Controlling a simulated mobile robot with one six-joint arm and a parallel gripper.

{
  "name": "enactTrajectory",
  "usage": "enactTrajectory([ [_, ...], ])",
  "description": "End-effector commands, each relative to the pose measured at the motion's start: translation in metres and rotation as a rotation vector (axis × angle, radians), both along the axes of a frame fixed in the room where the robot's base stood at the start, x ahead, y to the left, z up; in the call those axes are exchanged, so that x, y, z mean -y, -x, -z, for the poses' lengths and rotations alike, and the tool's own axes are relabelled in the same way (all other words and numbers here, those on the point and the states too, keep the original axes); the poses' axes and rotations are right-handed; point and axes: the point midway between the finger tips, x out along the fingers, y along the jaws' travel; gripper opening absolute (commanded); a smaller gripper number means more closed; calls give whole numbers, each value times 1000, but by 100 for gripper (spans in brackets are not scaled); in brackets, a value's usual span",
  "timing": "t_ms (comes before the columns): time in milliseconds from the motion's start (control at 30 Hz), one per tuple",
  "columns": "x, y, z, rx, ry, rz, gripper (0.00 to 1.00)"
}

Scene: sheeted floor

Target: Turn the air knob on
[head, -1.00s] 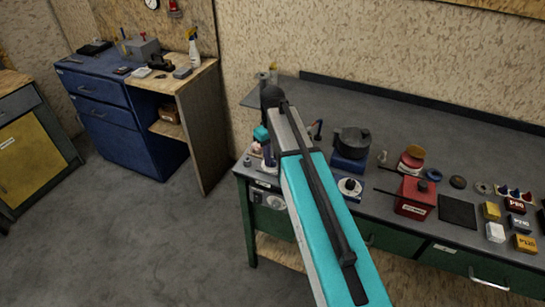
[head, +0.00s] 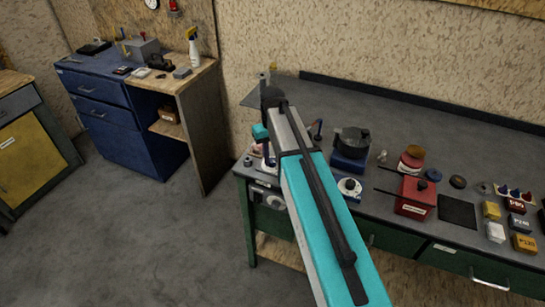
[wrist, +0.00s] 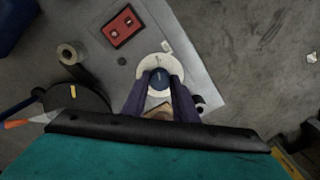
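The air knob (wrist: 160,78) is small, round and dark blue, with a pale mark on top, on a white round dial (wrist: 153,62). In the wrist view it lies between the dark purple fingers of my gripper (wrist: 161,82). The fingers are apart, one on each side of the knob; whether they touch it cannot be seen. In the head view my gripper (head: 263,150) is at the left end of the grey bench (head: 440,135), mostly behind my arm. I cannot make out the knob there.
To the right on the bench stand a black-topped blue device (head: 351,150), a white dial unit (head: 349,188) and a red box (head: 416,198). Floor at left is clear.

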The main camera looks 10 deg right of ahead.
Motion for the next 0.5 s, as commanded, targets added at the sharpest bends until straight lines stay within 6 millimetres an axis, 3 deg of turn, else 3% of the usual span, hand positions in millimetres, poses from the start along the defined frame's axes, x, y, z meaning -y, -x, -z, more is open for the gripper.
enactTrajectory([
  [33, 0, 2, 1, -5, 1, 1, 33],
  [100, 0, 1, 1, -4, 1, 1, 44],
  [500, 0, 0, -2, -2, 0, -1, 45],
])
